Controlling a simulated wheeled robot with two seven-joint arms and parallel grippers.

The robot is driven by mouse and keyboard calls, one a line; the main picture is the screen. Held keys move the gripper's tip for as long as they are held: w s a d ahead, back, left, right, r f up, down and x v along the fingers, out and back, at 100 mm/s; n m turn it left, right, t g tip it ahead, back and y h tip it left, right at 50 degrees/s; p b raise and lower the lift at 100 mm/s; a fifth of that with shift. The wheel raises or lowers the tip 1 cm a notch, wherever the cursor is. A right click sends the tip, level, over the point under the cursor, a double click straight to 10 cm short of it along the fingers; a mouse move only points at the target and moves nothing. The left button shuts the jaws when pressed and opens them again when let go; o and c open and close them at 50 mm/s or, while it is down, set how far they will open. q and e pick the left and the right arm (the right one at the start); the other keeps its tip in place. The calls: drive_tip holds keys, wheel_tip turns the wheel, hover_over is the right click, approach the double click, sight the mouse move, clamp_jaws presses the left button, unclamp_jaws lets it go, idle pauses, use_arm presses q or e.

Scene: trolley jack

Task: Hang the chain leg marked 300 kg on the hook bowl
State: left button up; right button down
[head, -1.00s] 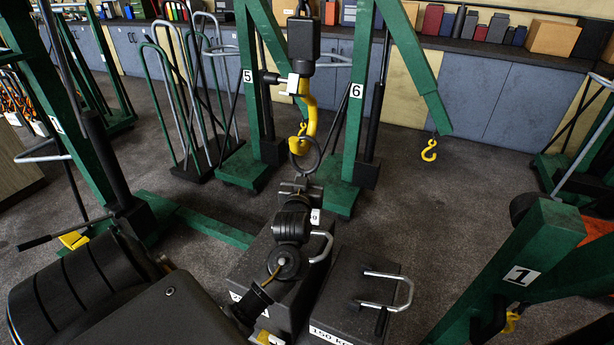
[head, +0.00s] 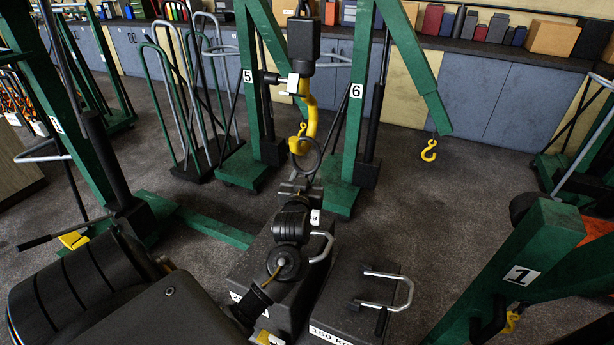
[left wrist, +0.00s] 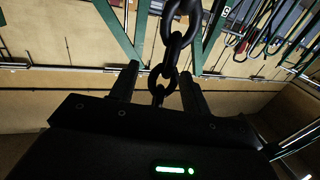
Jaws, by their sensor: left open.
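The yellow hook (head: 311,120) hangs from a black block (head: 304,42) in the upper middle of the head view. A dark ring (head: 320,157) at the top of the chain leg overlaps the hook's lower end; it appears to be at the bowl, but I cannot tell for sure that it is seated. My left gripper (head: 300,186) is just below the ring. In the left wrist view the dark chain (left wrist: 171,48) runs between the two spread fingers of my left gripper (left wrist: 158,85). A white tag (head: 315,217) shows partly behind the wrist; its full marking is hidden. My right gripper is not seen.
Weight blocks, one marked 150 KG (head: 335,325), stand below my left arm. Green stands numbered 5 (head: 248,90) and 6 (head: 357,100) are behind the hook. Green beam 1 (head: 540,255) is at right, with another yellow hook (head: 429,150) farther back. Open floor lies between.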

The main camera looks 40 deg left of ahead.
use_arm(q)
drive_tip(key=b+v, duration=0.1)
drive_tip(key=v, duration=0.9)
drive_tip(key=shift+s+d, duration=0.15)
drive_tip(key=shift+s, duration=0.2)
